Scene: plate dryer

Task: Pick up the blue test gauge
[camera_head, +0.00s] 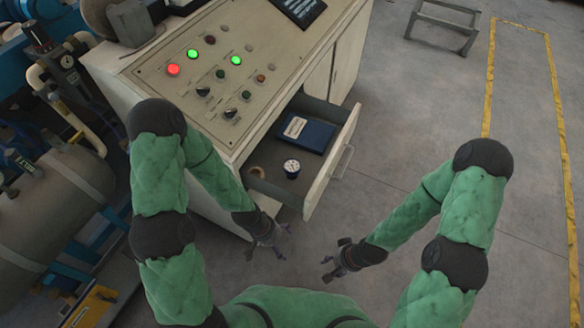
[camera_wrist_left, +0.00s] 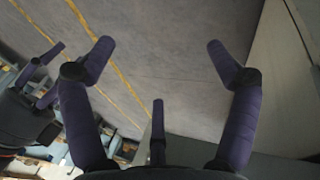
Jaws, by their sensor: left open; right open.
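The test gauge (camera_head: 291,167), with a white round dial and a dark body that looks blue-black, stands in the open drawer (camera_head: 343,150) of the control cabinet. My left gripper (camera_head: 280,240) is open and empty, outside the drawer and below its front corner in the head view. In the left wrist view its fingers (camera_wrist_left: 160,50) are spread over bare floor, and the gauge is not visible there. My right gripper (camera_head: 326,262) is open and empty, to the right of the left one. Part of it appears at the left of the wrist view (camera_wrist_left: 42,80).
A dark blue case (camera_head: 307,133) with a pale label lies behind the gauge in the drawer. A small brown ring (camera_head: 257,172) lies to its left. The cabinet's button panel (camera_head: 215,65) is above the drawer.

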